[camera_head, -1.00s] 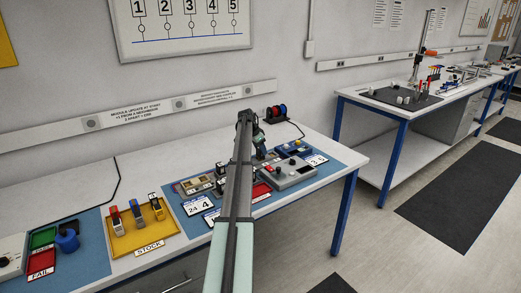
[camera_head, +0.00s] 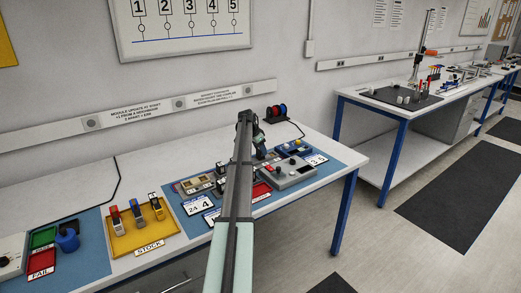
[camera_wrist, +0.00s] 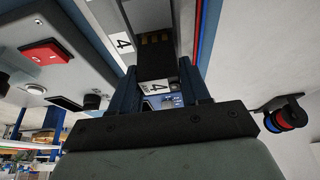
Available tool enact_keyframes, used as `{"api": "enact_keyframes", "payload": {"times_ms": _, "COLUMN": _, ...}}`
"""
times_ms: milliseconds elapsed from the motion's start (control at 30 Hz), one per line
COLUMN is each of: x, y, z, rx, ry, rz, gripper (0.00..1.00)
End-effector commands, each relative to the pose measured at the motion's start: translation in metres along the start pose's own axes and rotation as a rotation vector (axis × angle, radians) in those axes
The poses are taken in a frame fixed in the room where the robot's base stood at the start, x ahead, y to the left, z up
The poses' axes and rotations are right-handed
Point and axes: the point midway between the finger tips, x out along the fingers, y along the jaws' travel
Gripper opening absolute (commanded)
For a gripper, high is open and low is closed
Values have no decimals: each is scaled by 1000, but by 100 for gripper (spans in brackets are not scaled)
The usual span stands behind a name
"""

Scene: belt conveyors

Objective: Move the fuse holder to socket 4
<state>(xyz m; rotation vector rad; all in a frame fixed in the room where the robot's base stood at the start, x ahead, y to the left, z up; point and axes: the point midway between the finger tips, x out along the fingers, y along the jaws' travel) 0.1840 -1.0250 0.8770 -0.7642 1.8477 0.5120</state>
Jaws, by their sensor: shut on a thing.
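My gripper (camera_wrist: 157,82) is shut on a dark block (camera_wrist: 154,66), apparently the fuse holder. In the wrist view it sits between the two dark fingers, with a gold-striped part (camera_wrist: 155,39) at its far end. I cannot tell whether that part belongs to the block or to a socket beyond it. Whether the block is seated is unclear.
A grey control box (camera_head: 294,174) with a red plate (camera_wrist: 45,53) stands close to my gripper. White number cards (camera_head: 198,205) lie at the front.

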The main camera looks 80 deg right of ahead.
Motion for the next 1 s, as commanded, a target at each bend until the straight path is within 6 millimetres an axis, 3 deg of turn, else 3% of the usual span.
{"api": "enact_keyframes", "payload": {"times_ms": 1000, "x": 10, "y": 0, "z": 4, "rx": 0, "ry": 0, "rz": 0, "gripper": 20}}
